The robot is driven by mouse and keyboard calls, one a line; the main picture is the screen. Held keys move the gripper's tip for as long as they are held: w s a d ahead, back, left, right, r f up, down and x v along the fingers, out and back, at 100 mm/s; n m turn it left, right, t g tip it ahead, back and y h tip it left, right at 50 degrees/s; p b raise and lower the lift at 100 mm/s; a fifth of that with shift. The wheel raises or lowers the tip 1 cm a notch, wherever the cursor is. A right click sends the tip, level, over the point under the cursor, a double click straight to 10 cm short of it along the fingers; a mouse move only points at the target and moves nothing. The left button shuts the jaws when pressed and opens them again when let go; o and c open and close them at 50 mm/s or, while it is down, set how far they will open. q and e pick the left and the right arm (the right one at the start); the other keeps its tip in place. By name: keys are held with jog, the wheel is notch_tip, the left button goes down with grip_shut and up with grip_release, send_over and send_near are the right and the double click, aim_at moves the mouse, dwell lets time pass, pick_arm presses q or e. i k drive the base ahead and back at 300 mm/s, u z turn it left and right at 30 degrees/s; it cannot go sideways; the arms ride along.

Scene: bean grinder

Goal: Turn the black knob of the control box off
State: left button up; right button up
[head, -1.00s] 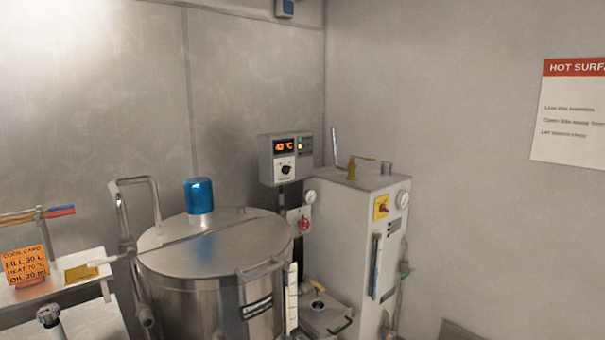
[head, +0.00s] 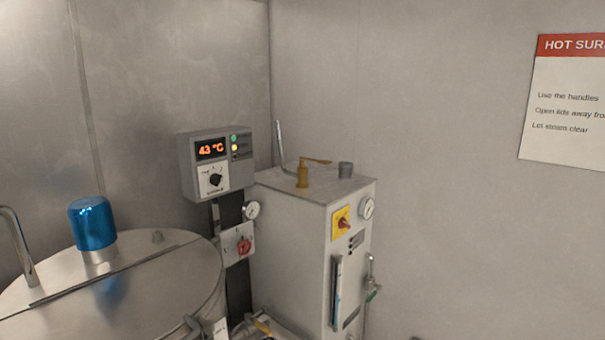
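The grey control box (head: 218,163) is mounted left of centre in the head view, above and behind the steel kettle. Its display reads 43 °C in orange. The black knob (head: 215,179) sits on a pale dial plate below the display. The knob's exact setting is too small to read. Indicator lamps, green and amber, show right of the display. Neither of my grippers is in view, and nothing touches the knob.
A steel kettle (head: 150,290) with a blue cap (head: 92,222) fills the lower left. A red switch (head: 243,246) is below the box. A tall grey cabinet (head: 290,240) with a yellow-backed red switch (head: 342,222) stands right. A warning sign (head: 570,105) hangs on the right wall.

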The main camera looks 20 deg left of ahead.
aim_at(214, 179)
jog(key=u, duration=0.15)
jog(key=i, duration=1.2)
jog(key=u, duration=0.75)
